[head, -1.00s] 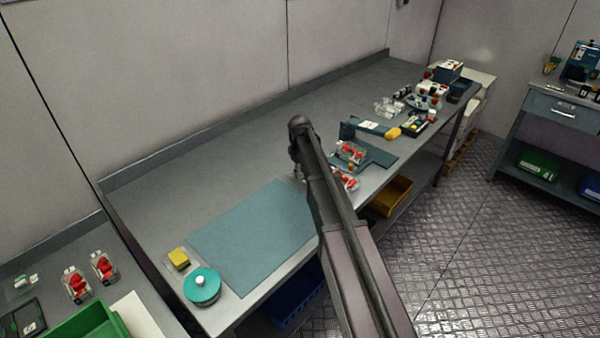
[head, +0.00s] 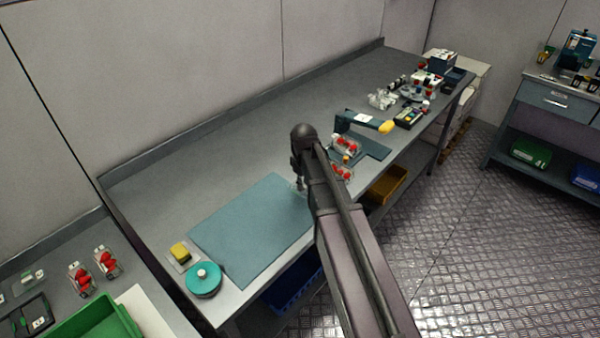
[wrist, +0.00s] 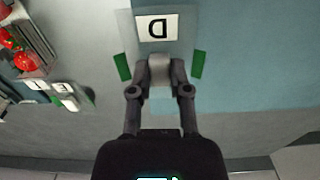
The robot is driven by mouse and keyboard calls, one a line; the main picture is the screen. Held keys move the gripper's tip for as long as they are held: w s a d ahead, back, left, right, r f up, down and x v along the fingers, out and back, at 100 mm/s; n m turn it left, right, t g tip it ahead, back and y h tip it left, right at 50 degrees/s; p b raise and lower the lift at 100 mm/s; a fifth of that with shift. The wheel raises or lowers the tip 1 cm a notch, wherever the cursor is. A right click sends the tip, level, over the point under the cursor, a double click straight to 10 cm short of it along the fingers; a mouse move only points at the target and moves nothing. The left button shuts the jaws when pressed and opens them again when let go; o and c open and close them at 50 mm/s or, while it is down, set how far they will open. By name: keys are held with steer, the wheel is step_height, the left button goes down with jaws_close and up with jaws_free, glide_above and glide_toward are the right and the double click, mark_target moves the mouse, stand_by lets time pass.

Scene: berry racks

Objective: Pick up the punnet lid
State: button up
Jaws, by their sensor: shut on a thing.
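The punnet lid (wrist: 179,23) is a clear, see-through sheet with a white label marked with a black letter D. In the wrist view it lies in front of my gripper (wrist: 160,72), whose fingers are closed in on a pale grey piece at the lid's near edge. A green strip shows at either side of the lid. In the head view my gripper (head: 299,186) is at the right edge of the teal mat (head: 245,230). The lid is too faint there to tell whether it touches the mat.
Punnets of red berries (head: 341,172) stand just right of my gripper, by a dark blue scale-like device (head: 362,122). A yellow sponge (head: 180,251) and a teal round pot (head: 203,281) sit at the mat's left. The bench behind is clear.

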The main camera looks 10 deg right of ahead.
steer(key=shift+s+r, duration=0.1)
steer(key=shift+s, duration=1.15)
steer(key=shift+a, duration=0.1)
